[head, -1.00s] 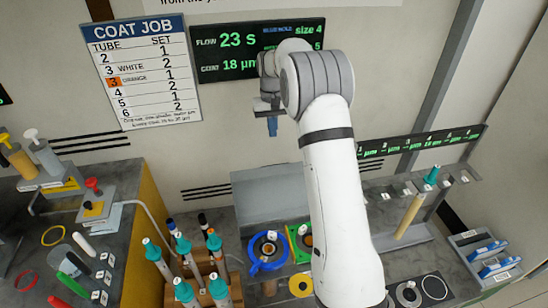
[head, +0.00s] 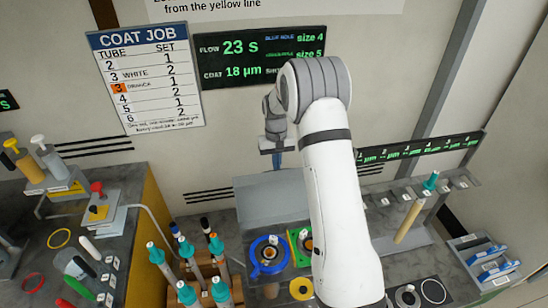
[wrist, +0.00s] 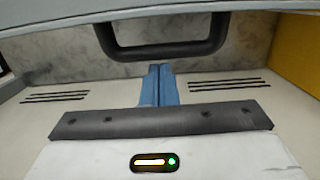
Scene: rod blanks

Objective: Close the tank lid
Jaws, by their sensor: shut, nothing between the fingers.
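The tank lid (head: 290,190) is a grey panel standing raised against the back wall in the head view, behind a blue ring (head: 268,255) and a green plate (head: 296,236). In the wrist view, a dark bar handle (wrist: 165,52) hangs from a pale grey edge (wrist: 60,17), apparently the lid's. My gripper (head: 277,160) is at the lid's top edge in the head view. Its blue fingers (wrist: 157,72) are shut and empty, with their tips close to the handle. I cannot tell whether they touch it. My arm hides part of the tank area.
A rack of teal-capped tubes (head: 185,270) stands front left of the lid. A shelf (head: 430,195) with one teal-capped tube (head: 413,215) is on the right. Pumps and a yellow-sided bench (head: 145,235) are at left. The wall is close behind my gripper.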

